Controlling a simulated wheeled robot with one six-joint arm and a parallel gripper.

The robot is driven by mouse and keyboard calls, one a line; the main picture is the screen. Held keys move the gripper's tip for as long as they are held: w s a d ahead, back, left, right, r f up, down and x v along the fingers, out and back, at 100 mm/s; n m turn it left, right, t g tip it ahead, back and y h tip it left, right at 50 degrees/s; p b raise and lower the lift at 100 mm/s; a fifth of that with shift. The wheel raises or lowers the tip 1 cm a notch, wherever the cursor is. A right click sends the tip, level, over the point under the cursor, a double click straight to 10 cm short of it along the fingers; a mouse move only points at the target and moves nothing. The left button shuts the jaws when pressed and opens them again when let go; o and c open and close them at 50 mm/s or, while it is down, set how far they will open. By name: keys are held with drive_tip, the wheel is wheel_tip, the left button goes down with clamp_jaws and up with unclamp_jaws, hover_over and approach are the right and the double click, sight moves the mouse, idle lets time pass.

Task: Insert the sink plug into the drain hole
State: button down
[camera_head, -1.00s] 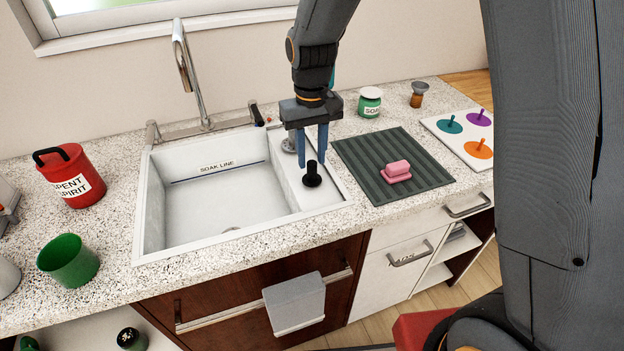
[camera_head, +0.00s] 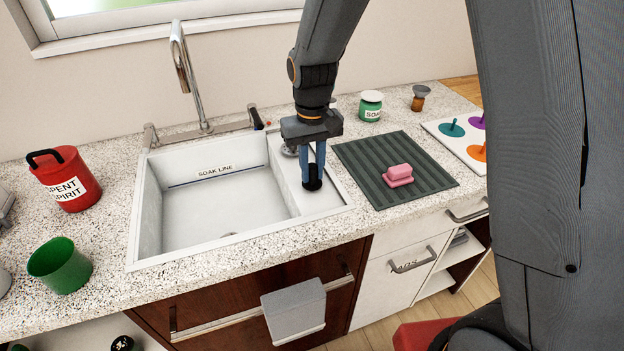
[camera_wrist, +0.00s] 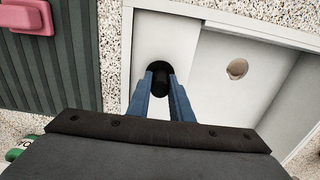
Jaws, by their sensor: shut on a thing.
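The black sink plug (camera_head: 311,184) stands upright on the white ledge (camera_head: 290,195) at the right side of the sink. My gripper (camera_head: 313,172) points down with its blue fingers shut on the plug's stem. The plug also shows between the fingertips (camera_wrist: 160,80) in the wrist view. The drain hole (camera_wrist: 237,69) is a round opening in the basin floor, in the right part of the wrist view, apart from the plug. In the head view the hole is mostly hidden by the basin's front wall.
A tall faucet (camera_head: 185,75) stands behind the basin (camera_head: 215,200). A ribbed dark mat (camera_head: 365,165) with a pink block (camera_head: 398,174) lies right of the sink. A green soap jar (camera_head: 371,106) stands behind the mat. A red can (camera_head: 68,180) and green cup (camera_head: 60,263) stand left.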

sight(312, 166)
drive_tip(key=shift+r+p, duration=1.9)
drive_tip(key=shift+r, duration=0.6)
